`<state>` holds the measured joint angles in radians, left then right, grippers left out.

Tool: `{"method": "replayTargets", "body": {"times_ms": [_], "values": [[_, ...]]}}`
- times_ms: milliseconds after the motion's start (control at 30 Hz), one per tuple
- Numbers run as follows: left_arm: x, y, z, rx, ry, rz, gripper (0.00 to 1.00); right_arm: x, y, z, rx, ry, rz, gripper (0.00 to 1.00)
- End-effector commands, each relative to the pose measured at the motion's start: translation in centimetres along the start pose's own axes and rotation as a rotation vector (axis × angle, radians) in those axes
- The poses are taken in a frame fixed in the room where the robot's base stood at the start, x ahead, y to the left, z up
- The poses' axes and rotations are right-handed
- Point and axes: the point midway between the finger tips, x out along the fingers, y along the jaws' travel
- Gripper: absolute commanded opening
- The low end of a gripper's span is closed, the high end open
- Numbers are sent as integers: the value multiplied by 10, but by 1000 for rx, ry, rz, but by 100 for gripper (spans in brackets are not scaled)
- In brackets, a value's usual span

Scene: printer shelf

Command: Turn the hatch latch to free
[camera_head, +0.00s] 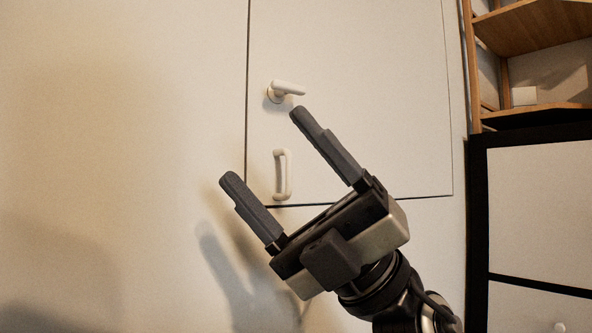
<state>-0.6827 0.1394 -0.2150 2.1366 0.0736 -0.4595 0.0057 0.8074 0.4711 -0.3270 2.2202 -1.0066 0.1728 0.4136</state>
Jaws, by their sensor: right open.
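The white hatch (390,100) is a flat panel set in the wall, with a thin dark gap around its edge. Its latch (287,89) is a small white lever on a round base near the hatch's left edge, pointing right and slightly down. My right gripper (262,145) is open and empty. Its two dark fingers point up and left, one tip just below the latch, the other left of the hatch's edge. I see no clear contact with the latch. My left gripper is not in view.
A white fixed handle (282,174) stands upright on the hatch below the latch, between my fingers in the picture. A wooden shelf (530,28) and a black-framed cabinet with white fronts (540,205) stand at the right. The wall at left is bare.

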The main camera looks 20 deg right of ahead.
Motion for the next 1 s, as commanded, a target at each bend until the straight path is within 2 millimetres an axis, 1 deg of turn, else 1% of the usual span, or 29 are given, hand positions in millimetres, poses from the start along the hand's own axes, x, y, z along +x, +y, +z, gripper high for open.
{"method": "replayTargets", "body": {"times_ms": [33,100,167,200,267,333,367,400,433,467,500,600,700,767,833,1000], "values": [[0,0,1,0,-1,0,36,20,11,-23,-140,172,-53,71],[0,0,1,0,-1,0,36,34,13,-46,-325,366,-166,71],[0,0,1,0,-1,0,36,40,12,-55,-492,496,-288,71],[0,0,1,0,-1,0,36,43,12,-55,-602,558,-381,71],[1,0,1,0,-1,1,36,44,15,-46,-769,616,-533,71],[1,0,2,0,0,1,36,43,26,-25,-946,621,-719,71],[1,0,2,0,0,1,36,42,35,-15,-1013,606,-796,71],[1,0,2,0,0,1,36,41,48,0,-1093,571,-893,71],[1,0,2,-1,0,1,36,39,59,9,-1145,540,-960,71],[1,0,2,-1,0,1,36,37,71,18,-1189,502,-1021,71],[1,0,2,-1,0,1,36,35,87,29,-1239,448,-1093,71],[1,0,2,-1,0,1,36,27,122,47,-1318,322,-1226,71],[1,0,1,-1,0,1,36,22,144,56,-1351,237,-1296,71],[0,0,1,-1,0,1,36,20,149,60,-1357,213,-1318,71],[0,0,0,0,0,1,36,22,148,64,-1359,203,-1327,71],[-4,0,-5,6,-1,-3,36,31,126,78,-1355,209,-1329,71]]}}
